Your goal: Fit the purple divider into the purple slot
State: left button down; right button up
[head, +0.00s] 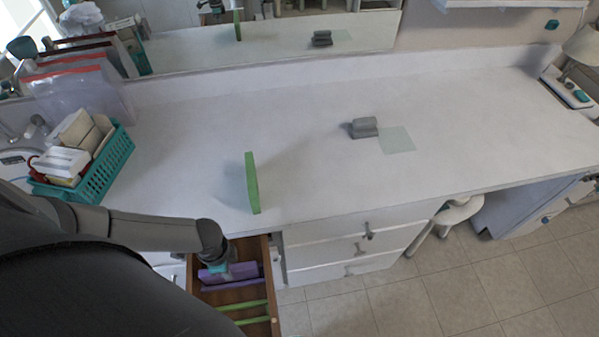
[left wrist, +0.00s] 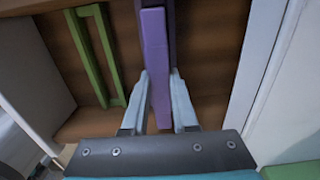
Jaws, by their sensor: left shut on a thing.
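The purple divider (head: 240,271) is in the open wooden drawer area below the counter's front edge, held by my left gripper (head: 216,268). In the left wrist view the gripper's two pale fingers (left wrist: 158,100) are on either side of the divider (left wrist: 155,55). The darker purple slot (head: 236,284) lies on the drawer floor just in front of the divider. In the left wrist view the slot (left wrist: 170,18) shows along the divider's right side, mostly covered by it. I cannot tell whether the divider's lower edge is inside the slot. My right gripper is not in view.
A green slot (head: 243,305) lies nearer the front of the drawer (head: 275,300). A green divider (head: 252,183) stands on the counter above. A teal basket (head: 108,165) is at left. A grey block (head: 364,127) sits farther right; the counter's middle is clear.

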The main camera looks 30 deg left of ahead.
pick_arm(q)
jog(key=shift+f+b, duration=0.45)
jog(key=shift+f, duration=0.15)
dwell(0.3)
dwell(0.7)
jog(key=c, duration=1)
grip_release()
jog(key=shift+r+p, duration=1.3)
jog(key=shift+p, duration=0.05)
jog(key=o, duration=0.5)
jog(key=shift+o, duration=0.2)
jog(key=shift+r, duration=0.1)
